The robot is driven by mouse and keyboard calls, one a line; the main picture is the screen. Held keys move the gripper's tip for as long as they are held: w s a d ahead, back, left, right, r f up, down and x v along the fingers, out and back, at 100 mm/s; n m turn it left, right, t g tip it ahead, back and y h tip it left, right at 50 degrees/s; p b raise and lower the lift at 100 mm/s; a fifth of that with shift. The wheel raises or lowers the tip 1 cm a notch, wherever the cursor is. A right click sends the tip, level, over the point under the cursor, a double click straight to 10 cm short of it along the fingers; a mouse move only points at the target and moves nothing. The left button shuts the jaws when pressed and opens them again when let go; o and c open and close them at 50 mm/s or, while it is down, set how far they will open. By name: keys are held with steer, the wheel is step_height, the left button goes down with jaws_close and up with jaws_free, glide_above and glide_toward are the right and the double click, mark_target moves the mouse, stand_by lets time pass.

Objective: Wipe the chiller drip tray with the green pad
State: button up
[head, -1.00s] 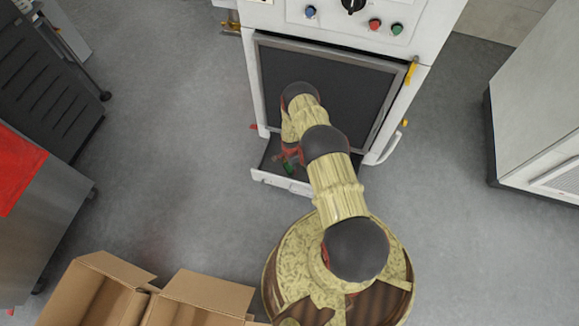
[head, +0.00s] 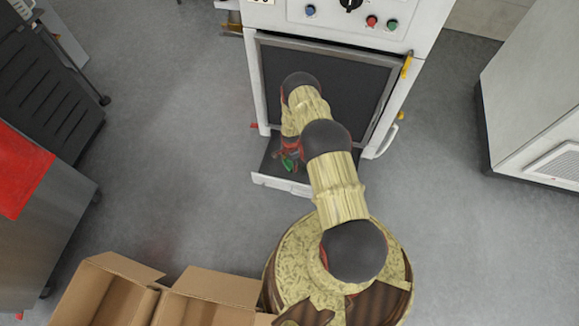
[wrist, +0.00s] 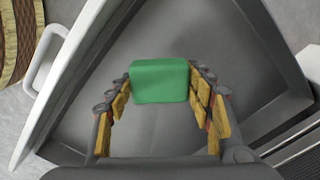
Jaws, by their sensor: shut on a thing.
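The green pad (wrist: 160,81) is held between the two fingers of my gripper (wrist: 160,86) in the wrist view. My gripper is shut on it, with one finger on each side. In the head view the pad (head: 288,163) is a small green patch at my gripper (head: 290,155). The grey drip tray (wrist: 215,45) lies under the pad and fills much of the wrist view. In the head view the tray (head: 262,181) sticks out at the foot of the white machine. I cannot tell whether the pad touches the tray floor.
The white machine (head: 425,25) with a dark front panel stands behind the tray. Open cardboard boxes (head: 200,285) are at the lower left. A steel cabinet with a red top (head: 20,170) is at the left, and a white unit (head: 535,110) at the right. Grey floor between is clear.

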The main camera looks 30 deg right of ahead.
steer(key=shift+r, duration=1)
